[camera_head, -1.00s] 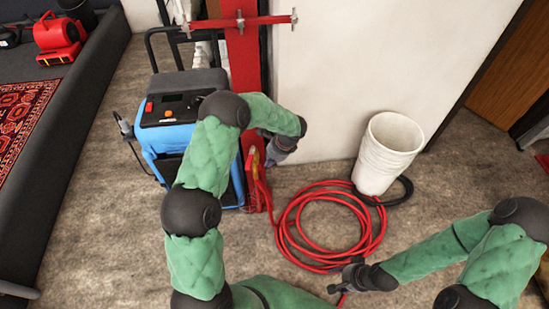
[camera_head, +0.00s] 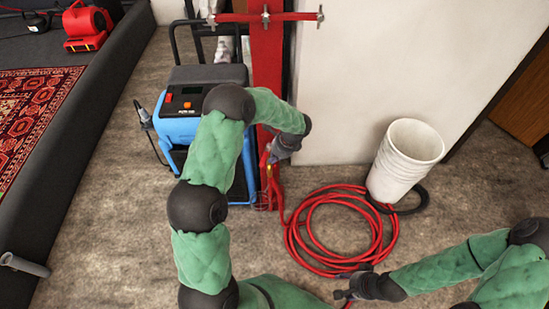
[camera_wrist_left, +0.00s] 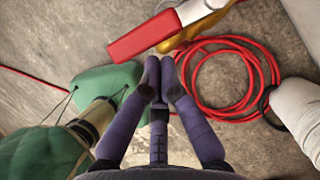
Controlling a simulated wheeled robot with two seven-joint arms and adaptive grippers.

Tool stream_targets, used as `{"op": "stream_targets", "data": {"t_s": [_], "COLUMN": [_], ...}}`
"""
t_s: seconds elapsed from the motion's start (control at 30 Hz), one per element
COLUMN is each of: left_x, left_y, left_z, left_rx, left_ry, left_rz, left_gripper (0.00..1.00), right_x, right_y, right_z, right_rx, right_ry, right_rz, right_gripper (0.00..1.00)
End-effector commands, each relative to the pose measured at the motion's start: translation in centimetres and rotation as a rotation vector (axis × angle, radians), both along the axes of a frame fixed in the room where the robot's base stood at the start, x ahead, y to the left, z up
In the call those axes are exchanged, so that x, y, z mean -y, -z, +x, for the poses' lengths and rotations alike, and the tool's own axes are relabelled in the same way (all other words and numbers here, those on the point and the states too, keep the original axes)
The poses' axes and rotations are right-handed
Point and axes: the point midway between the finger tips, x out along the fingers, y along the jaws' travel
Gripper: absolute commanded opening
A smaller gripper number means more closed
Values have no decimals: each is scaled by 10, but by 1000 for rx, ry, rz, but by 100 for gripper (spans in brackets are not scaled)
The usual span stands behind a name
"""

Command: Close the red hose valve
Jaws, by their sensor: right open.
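The red hose valve shows in the left wrist view as a flat red lever (camera_wrist_left: 143,36) with a pale end piece and a yellow body (camera_wrist_left: 188,34) beneath. In the head view its yellow part (camera_head: 265,155) sits low on the red post, partly hidden by my left gripper (camera_head: 276,158). In the left wrist view my left gripper (camera_wrist_left: 160,74) has its two purple fingertips together with nothing seen between them, just short of the lever. Contact cannot be told. My right gripper (camera_head: 342,294) is open and low, by the front of the hose coil.
A coiled red hose (camera_head: 300,253) lies on the floor, with a white bucket (camera_head: 404,160) behind it. A blue machine (camera_head: 180,130) stands left of the red post (camera_head: 267,70). A white wall closes the back.

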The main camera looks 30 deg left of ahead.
Motion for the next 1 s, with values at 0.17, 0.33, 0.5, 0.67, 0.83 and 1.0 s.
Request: {"op": "stream_targets", "data": {"t_s": [0.17, 0.33, 0.5, 0.67, 0.83, 1.0], "left_x": [-2, -3, -5, -8, -12, -21], "left_y": [-1, -1, -1, -1, -2, -2], "left_z": [-2, -3, -5, -7, -11, -16], "left_rx": [-1, 0, -1, -1, -1, -1], "left_ry": [27, 53, 84, 120, 197, 324], "left_rz": [0, 0, 0, 0, 0, 0], "left_gripper": [0, 0, 0, 0, 0, 0], "right_x": [0, 0, 0, 0, 0, 0], "right_y": [-2, -4, -5, -8, -12, -18], "right_z": [0, 0, 0, 0, 0, 0], "right_rx": [0, 0, 0, 0, 0, 0], "right_ry": [0, 0, 0, 0, 0, 0], "right_rz": [0, 0, 0, 0, 0, 0], "right_gripper": [57, 57, 57, 57, 57, 57]}}
